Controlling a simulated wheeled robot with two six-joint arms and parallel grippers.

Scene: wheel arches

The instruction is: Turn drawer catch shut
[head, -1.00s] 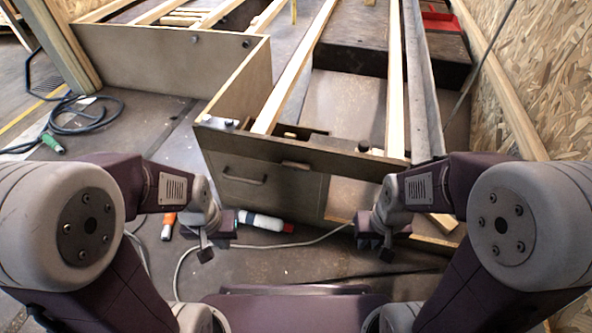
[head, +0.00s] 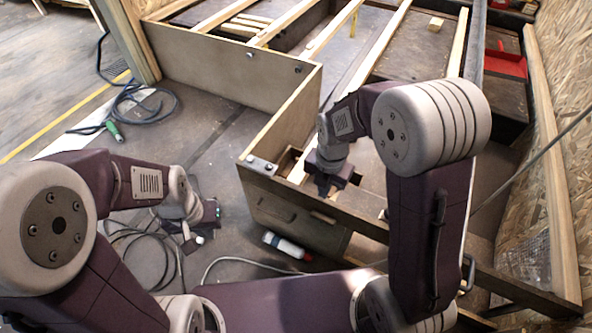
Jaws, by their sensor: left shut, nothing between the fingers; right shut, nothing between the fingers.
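The wooden drawer front (head: 265,207) sits in the end panel of the frame, with a handle on it. A small light wooden piece (head: 322,217) at its upper edge looks like the catch; whether it lies across the drawer edge is unclear. My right gripper (head: 325,190) is shut and empty, above the panel's top edge, near and above that piece. Contact between them cannot be told. My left gripper (head: 190,240) is shut and empty, low over the floor left of the drawer.
The wooden frame's end panel (head: 375,232) runs across in front of me, with long rails behind. A white bottle (head: 288,246) and cables (head: 150,250) lie on the floor. A chipboard wall (head: 570,130) stands at the right.

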